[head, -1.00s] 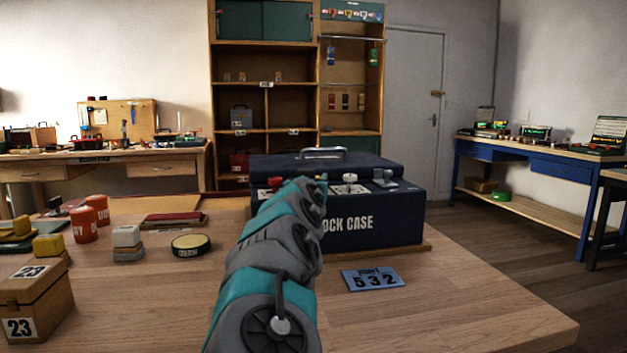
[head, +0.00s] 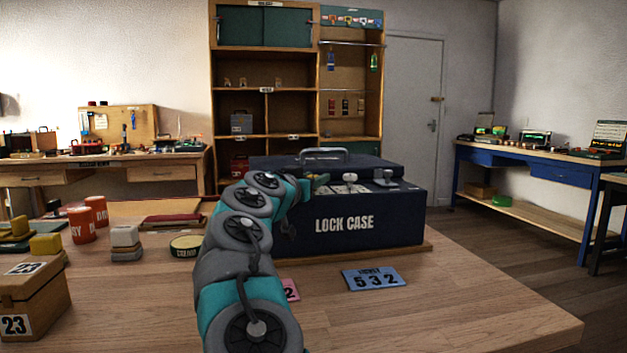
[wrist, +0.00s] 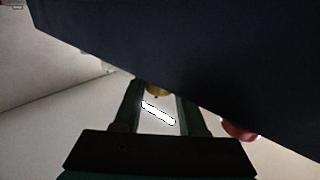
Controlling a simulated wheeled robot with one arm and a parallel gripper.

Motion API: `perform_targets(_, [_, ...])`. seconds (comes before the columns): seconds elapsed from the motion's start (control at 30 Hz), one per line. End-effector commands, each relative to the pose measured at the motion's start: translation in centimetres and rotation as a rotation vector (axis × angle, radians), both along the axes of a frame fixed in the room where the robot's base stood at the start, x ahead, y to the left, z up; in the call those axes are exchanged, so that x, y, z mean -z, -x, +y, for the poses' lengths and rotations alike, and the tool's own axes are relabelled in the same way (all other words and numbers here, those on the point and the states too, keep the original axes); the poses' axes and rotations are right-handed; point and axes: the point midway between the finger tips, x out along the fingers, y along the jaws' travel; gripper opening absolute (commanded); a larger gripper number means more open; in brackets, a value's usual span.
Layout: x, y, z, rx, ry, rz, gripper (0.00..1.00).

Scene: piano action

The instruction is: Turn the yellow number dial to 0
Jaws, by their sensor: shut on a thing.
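The dark blue lock case (head: 400,212) stands on the wooden table, its label facing me. My arm covers its left part in the head view, and I cannot make out the number on any dial there. In the wrist view, the case (wrist: 180,50) fills the top as a dark slab. My gripper (wrist: 160,90) is shut on the yellow dial (wrist: 158,88), of which only a small rounded part shows between the fingertips. A red knob (wrist: 238,130) shows just right of the fingers, apart from them.
A pale knob (head: 350,180) and a grey knob (head: 386,178) stand on the case. A blue card reading 532 (head: 374,279) lies in front, with a pink card (head: 290,290) partly behind my arm. Tins, blocks and a box marked 23 (head: 35,298) are at left. The right front table is clear.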

Motion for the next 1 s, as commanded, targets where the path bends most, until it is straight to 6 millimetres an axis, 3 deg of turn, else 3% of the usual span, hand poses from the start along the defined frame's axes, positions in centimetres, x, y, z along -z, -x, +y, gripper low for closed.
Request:
perform_targets(0.6, [-0.24, 0.04, 0.05, 0.015, 0.001, -0.003, 0.00])
perform_targets(0.63, [-0.25, 0.04, 0.05, 0.015, 0.001, -0.003, 0.43])
perform_targets(0.87, [-0.17, 0.03, 0.03, 0.015, 0.001, -0.002, 0.69])
perform_targets(1.0, [-0.14, 0.02, 0.05, 0.015, 0.001, -0.002, 0.71])
